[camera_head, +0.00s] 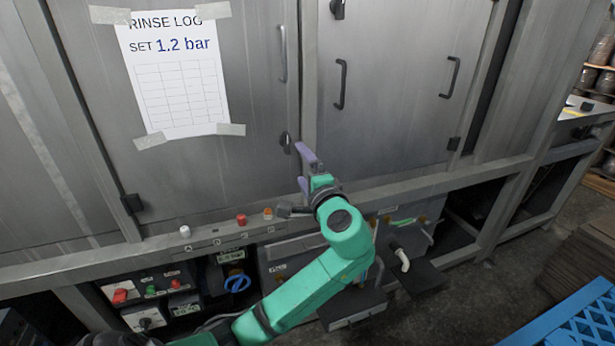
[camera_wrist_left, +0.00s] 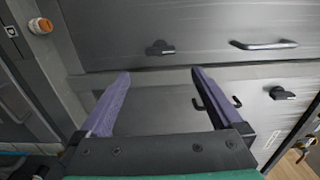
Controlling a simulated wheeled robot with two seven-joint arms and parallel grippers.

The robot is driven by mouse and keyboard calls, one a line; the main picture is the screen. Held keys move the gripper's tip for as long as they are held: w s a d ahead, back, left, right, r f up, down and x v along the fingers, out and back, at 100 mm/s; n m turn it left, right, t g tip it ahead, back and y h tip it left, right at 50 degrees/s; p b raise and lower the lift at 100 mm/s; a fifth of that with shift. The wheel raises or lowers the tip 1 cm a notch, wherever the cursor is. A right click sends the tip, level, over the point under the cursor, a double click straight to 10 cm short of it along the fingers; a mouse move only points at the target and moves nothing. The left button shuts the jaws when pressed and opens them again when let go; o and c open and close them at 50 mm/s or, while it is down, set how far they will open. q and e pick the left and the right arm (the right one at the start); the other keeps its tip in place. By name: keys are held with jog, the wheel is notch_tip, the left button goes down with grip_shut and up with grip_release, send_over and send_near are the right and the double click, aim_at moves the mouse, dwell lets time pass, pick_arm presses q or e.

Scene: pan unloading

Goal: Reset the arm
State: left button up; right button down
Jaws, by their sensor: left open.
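My left arm is green and reaches up from the bottom of the head view. Its gripper (camera_head: 303,166) has purple fingers and is in front of the grey metal cabinet (camera_head: 250,120). In the left wrist view the gripper (camera_wrist_left: 160,85) is open, with nothing between its two purple fingers. My right gripper is in neither view.
A rinse log sheet (camera_head: 174,75) is taped to the left door. Below runs a ledge with a red button (camera_head: 241,219) and an orange button (camera_head: 267,212). A blue valve handle (camera_head: 237,283) sits lower. A blue crate (camera_head: 580,325) is at bottom right.

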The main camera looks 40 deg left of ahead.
pick_arm(q)
jog(key=v, duration=0.3)
jog(key=shift+s+d, duration=0.15)
jog(key=w+f+m+g+h+p, duration=0.1)
jog(key=w+f+m+h+p, duration=0.15)
jog(key=f, duration=0.85)
jog(key=w+f+m+h+p, duration=0.1)
jog(key=w+f+h, duration=0.25)
jog(key=f, duration=0.65)
jog(key=s+d+f+g+h+p, duration=0.1)
jog(key=s+f+h, duration=0.15)
jog(key=f, duration=0.55)
jog(key=s+d+f+g+h+p, duration=0.1)
jog(key=s+f+g, duration=0.15)
jog(key=f, duration=0.55)
jog(key=s+d+f+n+g+h+p, duration=0.2)
jog(key=s+f+n+g+h, duration=0.15)
jog(key=s+f, duration=1.35)
jog(key=s+f+n+h+p, duration=0.1)
jog(key=s+f+n, duration=0.1)
jog(key=s, duration=0.9)
jog(key=s+d+f+n+g+p, duration=0.1)
jog(key=s+f+n, duration=0.1)
jog(key=s, duration=0.9)
jog(key=shift+d+f+h, duration=0.25)
jog(key=shift+d+h, duration=0.05)
jog(key=shift+h, duration=0.1)
